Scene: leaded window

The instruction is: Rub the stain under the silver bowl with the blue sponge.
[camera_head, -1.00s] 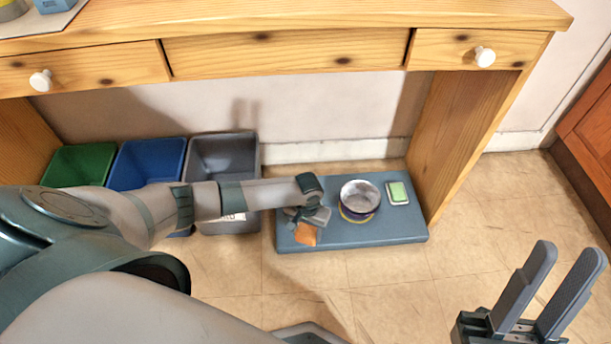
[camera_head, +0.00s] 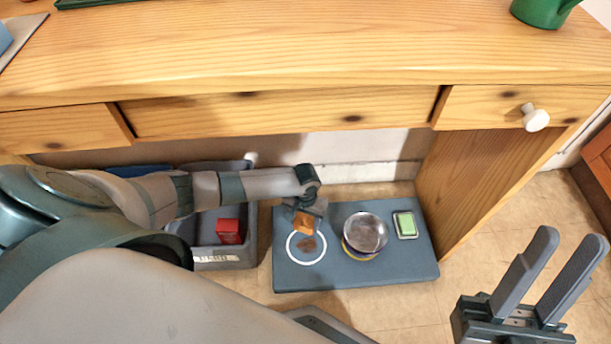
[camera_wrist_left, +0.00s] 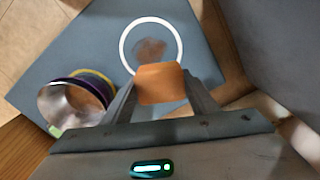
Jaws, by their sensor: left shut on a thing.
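My left gripper (camera_head: 309,210) is shut on an orange block (camera_head: 303,224), perhaps a sponge; it is not blue. The block also fills the fingertips in the left wrist view (camera_wrist_left: 160,84). It is just behind a brown stain (camera_head: 308,244) inside a white ring (camera_head: 293,256) on the grey-blue board. I cannot tell whether it touches the board. The silver bowl (camera_head: 366,231) stands right of the ring, apart from the stain, on yellow and purple rims. No blue sponge is clearly seen. My right gripper (camera_head: 545,280) is open and empty at the lower right.
The board (camera_head: 345,273) lies on the floor under a wooden desk (camera_head: 300,70). A green pad in a pale tray (camera_head: 405,224) lies right of the bowl. A grey bin (camera_head: 249,250) with a red box (camera_head: 229,231) stands left. The desk leg (camera_head: 470,180) bounds the right.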

